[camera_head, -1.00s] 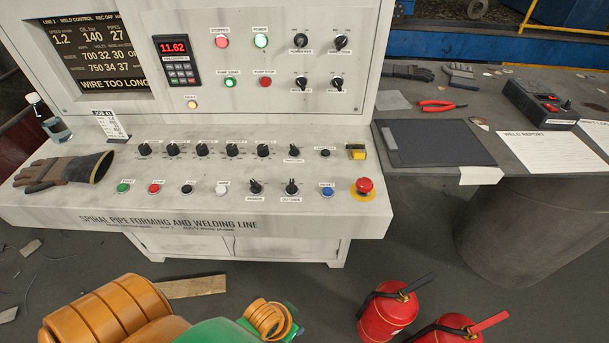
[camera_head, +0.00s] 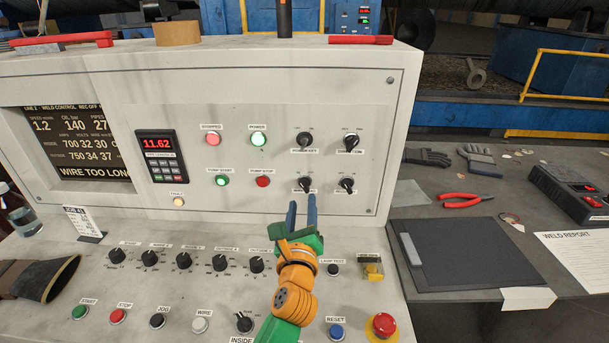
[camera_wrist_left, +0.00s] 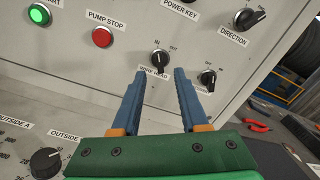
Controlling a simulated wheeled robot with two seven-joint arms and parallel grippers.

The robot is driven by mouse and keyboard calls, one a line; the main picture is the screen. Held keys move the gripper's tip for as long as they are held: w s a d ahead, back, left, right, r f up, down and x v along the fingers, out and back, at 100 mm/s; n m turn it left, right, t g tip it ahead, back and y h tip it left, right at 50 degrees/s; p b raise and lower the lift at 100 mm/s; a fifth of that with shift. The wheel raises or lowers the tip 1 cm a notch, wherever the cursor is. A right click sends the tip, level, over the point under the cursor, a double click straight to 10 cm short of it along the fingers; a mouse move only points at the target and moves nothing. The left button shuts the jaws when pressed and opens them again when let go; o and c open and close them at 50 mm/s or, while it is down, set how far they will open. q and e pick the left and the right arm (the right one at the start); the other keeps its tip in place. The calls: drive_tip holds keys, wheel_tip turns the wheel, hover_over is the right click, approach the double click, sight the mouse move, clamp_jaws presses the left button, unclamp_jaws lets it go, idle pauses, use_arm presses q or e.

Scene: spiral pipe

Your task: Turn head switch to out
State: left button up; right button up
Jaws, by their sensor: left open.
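The head switch is a black rotary knob (camera_head: 304,185) in the lower row on the upright panel, left of another knob. In the left wrist view the switch (camera_wrist_left: 160,58) has IN printed at its upper left and OUT at its upper right. Its pointer seems to lean toward IN, but it is small. The label below it is partly hidden by my fingers. My left gripper (camera_head: 302,204) is open and empty, pointing at the panel just below the switch. In the left wrist view the fingertips (camera_wrist_left: 160,74) straddle the switch's line; contact cannot be told. My right gripper is not in view.
The direction knob (camera_head: 351,142) and power key (camera_head: 304,140) sit above. The pump stop button (camera_head: 263,181) is to the left. An emergency stop (camera_head: 382,325) and a row of knobs lie on the sloped desk below. A grey side table (camera_head: 470,310) stands right.

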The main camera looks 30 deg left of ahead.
sight(303, 188)
use_arm(q)
drive_tip(key=w+a, duration=0.1)
drive_tip(key=w, duration=0.2)
drive_tip(key=shift+a+r+n+p, duration=0.35)
drive_tip(key=shift+a+r+n, duration=0.05)
drive_tip(key=shift+w+a+f, duration=0.2)
drive_tip(key=shift+w+a, duration=0.2)
drive_tip(key=shift+w, duration=0.2)
drive_tip(key=shift+w+a+f, duration=0.2)
drive_tip(key=shift+w+a, duration=0.15)
drive_tip(key=shift+w, duration=0.3)
drive_tip(key=shift+s+d+r, duration=0.1)
drive_tip(key=shift+s, duration=0.1)
drive_tip(key=shift+c, duration=1.1)
clamp_jaws()
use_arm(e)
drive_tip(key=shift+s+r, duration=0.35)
